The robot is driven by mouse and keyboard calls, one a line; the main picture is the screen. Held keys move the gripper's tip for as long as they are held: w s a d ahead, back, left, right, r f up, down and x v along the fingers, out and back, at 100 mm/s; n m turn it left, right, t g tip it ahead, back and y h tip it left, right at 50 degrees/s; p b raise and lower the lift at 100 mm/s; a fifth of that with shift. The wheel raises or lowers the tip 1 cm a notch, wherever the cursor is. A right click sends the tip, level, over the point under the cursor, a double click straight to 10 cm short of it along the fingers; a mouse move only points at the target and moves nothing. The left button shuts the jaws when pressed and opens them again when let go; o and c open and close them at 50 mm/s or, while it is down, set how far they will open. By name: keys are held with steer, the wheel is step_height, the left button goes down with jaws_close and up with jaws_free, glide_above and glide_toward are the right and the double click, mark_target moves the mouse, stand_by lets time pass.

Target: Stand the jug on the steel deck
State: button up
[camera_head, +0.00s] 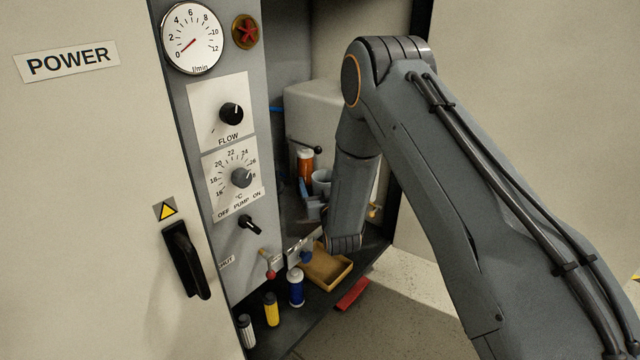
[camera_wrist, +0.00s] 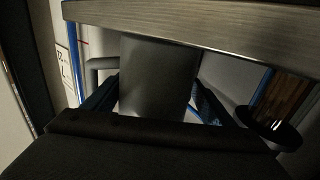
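The jug (camera_wrist: 157,70) is a plain grey cylinder in the wrist view, with a handle on its left side. My gripper (camera_wrist: 157,88) has its blue fingers close against both sides of it and appears shut on it. In the head view a pale grey jug (camera_head: 321,180) shows inside the open cabinet, left of my forearm and partly hidden by it. A grey metal surface (camera_head: 292,222), apparently the steel deck, lies below it. I cannot tell the gap between jug and deck. A brushed steel bar (camera_wrist: 210,27) crosses the top of the wrist view.
A pale box-shaped housing (camera_head: 310,112) is behind. A yellow tray (camera_head: 328,268) and several small bottles, including a blue one (camera_head: 296,290), stand on the lower ledge. The cabinet's control panel borders the left.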

steer(key=shift+r, duration=0.15)
steer(key=s+d+r+g+h, duration=0.1)
steer(key=s+d+r+g, duration=0.3)
steer(key=s, duration=1.2)
steer(key=s+d+r+g+h+p, duration=0.1)
steer(key=s+d+r+g, duration=0.2)
steer(key=s+r+g, duration=0.4)
steer(key=s+d+r+g+h, duration=0.1)
steer(key=s+d+r+g, duration=0.3)
steer(key=s, duration=2.1)
step_height(320, 180, up, 2)
steer(key=g, duration=0.2)
steer(key=shift+s+d+r+g, duration=0.2)
steer(key=shift+s+d+g, duration=0.1)
